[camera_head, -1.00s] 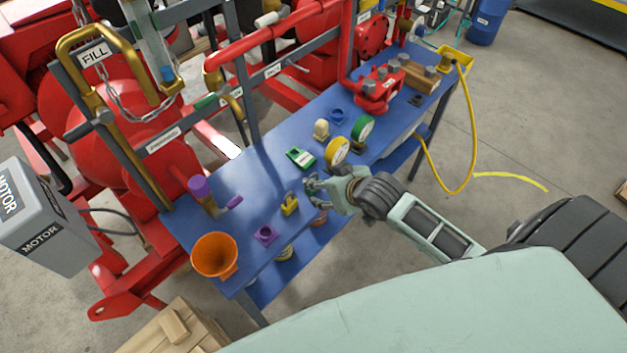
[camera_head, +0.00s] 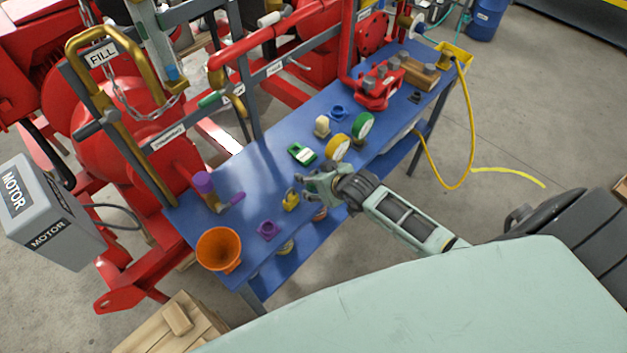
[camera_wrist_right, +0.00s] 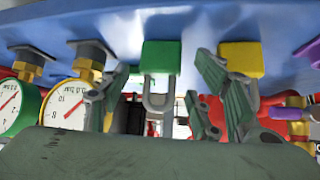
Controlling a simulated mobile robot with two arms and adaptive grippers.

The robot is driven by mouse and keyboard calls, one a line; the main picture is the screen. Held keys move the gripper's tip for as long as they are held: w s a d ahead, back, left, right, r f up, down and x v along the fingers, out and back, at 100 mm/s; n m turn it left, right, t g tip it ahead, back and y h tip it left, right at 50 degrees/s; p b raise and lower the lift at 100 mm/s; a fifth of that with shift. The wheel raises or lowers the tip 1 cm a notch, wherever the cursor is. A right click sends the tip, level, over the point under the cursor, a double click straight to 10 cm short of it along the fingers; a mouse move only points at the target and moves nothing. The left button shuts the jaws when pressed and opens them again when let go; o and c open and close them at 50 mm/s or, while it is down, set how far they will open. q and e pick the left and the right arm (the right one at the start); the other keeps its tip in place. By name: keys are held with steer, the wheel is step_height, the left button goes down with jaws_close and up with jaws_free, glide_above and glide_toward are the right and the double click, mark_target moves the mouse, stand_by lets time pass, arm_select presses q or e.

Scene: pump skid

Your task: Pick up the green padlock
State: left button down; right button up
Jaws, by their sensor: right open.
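The green padlock (camera_head: 301,153) lies on the blue table, near its middle. In the right wrist view the green padlock (camera_wrist_right: 160,57) shows its body against the blue tabletop, with its grey shackle pointing down the picture. My right gripper (camera_head: 304,187) is open, just in front of the padlock and near the yellow padlock (camera_head: 290,201). In the right wrist view the spread fingers of my right gripper (camera_wrist_right: 160,98) stand on both sides of the green padlock's shackle, with nothing held. The yellow padlock (camera_wrist_right: 241,59) is right beside a finger there. My left gripper is not in view.
Two gauges, yellow (camera_head: 337,147) and green (camera_head: 363,125), stand right of the green padlock. A purple padlock (camera_head: 268,230), an orange funnel (camera_head: 218,248) and a purple-handled valve (camera_head: 206,187) are to the left. The red pump skid (camera_head: 120,130) stands behind the blue table (camera_head: 262,160).

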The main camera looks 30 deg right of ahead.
steer(key=shift+c, duration=0.5)
steer(key=c, duration=0.4)
jaws_close()
steer(key=shift+r, duration=0.1)
step_height(320, 180, up, 10)
steer(key=b, duration=0.2)
